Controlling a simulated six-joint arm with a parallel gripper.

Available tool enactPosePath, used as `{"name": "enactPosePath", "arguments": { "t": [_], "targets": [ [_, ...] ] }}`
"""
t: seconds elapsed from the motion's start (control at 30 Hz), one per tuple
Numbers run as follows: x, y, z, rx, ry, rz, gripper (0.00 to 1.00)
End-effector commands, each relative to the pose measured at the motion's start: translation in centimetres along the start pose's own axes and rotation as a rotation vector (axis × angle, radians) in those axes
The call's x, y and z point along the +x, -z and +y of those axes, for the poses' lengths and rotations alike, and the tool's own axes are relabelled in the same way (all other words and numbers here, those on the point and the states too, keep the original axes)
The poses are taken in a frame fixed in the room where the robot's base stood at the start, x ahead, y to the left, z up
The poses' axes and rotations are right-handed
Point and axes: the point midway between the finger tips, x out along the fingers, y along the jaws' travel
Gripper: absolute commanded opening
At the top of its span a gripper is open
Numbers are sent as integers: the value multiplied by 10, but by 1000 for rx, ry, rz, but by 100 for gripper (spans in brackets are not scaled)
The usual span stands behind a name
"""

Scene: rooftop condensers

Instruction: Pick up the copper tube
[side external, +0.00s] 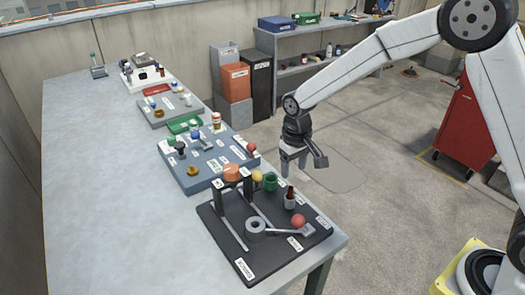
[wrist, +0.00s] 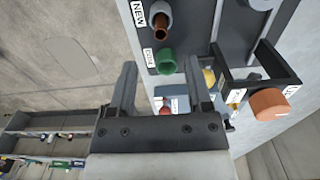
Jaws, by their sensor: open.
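The copper tube (side external: 290,192) is a small brown tube standing upright in a pale grey holder (side external: 290,204) on the dark board (side external: 222,222) nearest the camera. In the wrist view the copper tube (wrist: 160,27) shows its open end, in a grey cup near a "NEW" label. My gripper (side external: 300,163) is open and empty, in the air beside the table's right edge. In the wrist view its fingers (wrist: 158,82) are apart, and the tube lies beyond their tips, with a green cup (wrist: 166,62) nearer to them.
The green cup (side external: 270,181), a yellow ball (side external: 257,177), an orange cylinder (side external: 231,172) by a dark upright frame, a red ball (side external: 298,221) and a grey ring (side external: 255,227) share the board. More boards line the table (side external: 90,170). The floor side is open.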

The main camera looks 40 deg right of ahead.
Motion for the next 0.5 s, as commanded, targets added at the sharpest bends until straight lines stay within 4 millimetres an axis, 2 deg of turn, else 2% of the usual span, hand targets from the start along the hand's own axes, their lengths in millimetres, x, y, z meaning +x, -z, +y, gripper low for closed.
{"name": "enactPosePath", "arguments": {
  "t": [0.23, 0.5],
  "targets": [
    [3, 1, -1, 0, -1, -4, 64],
    [23, 1, -1, 0, -1, -4, 64]
  ]
}}
